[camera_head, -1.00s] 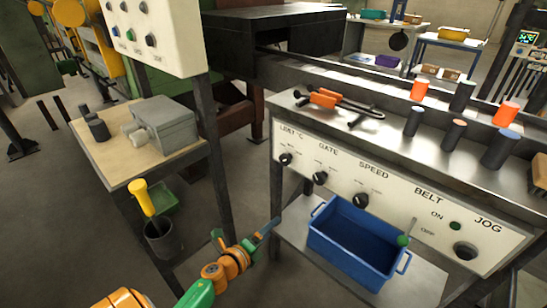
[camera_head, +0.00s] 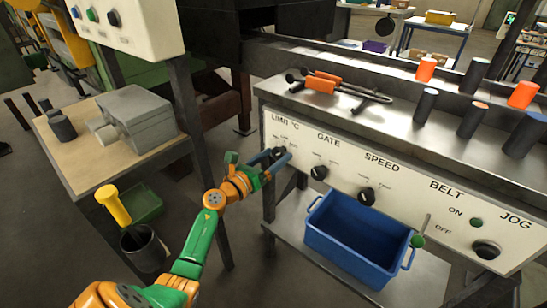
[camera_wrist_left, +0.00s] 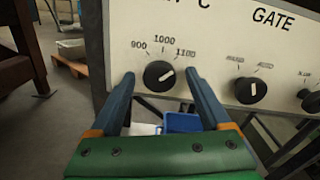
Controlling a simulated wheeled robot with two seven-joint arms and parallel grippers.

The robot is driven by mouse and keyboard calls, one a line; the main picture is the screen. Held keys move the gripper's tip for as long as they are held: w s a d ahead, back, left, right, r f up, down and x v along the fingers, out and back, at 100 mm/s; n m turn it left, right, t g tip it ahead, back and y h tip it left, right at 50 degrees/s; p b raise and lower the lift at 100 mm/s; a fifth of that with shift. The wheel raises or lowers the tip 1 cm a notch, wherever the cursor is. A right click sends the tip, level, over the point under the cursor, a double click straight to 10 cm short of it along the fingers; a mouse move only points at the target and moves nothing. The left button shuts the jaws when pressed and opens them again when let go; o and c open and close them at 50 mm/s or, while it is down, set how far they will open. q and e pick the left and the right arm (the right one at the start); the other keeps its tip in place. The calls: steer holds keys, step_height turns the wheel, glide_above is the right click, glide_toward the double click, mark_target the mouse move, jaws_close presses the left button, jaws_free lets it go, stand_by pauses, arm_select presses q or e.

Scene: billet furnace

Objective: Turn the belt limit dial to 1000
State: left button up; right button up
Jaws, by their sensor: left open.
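The limit dial (camera_wrist_left: 159,75) is a round black knob with a white pointer line, under the "LIMIT °C" label at the left end of the white panel. Its scale reads 900, 1000 and 1100, and the pointer aims up and right, towards 1100. In the head view the dial (camera_head: 279,152) is partly covered by my gripper. My left gripper (camera_head: 272,160) is open at the dial. In the left wrist view its blue fingers (camera_wrist_left: 159,78) stand on either side of the knob with gaps. I cannot tell how deep they reach around it. My right gripper is out of view.
The gate knob (camera_head: 319,173) and speed knob (camera_head: 367,195) sit right of the dial. A belt lever (camera_head: 418,240) sticks out farther right. A blue bin (camera_head: 350,245) stands on the shelf below. A side table (camera_head: 100,150) with a grey box is at left.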

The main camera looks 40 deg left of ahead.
arm_select(q)
jaws_close()
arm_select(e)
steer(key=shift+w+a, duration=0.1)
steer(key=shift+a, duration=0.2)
arm_select(q)
steer(key=shift+n, duration=0.4)
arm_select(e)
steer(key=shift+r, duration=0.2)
arm_select(q)
steer(key=n+p, duration=0.1)
steer(key=n, duration=0.2)
steer(key=n+p, duration=0.1)
steer(key=n, duration=0.3)
steer(key=shift+n+p, duration=0.35)
steer(key=shift+n, duration=0.05)
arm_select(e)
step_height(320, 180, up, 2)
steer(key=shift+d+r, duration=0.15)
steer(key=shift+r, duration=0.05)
arm_select(q)
steer(key=shift+f, duration=0.1)
jaws_free()
steer(key=shift+n, duration=0.3)
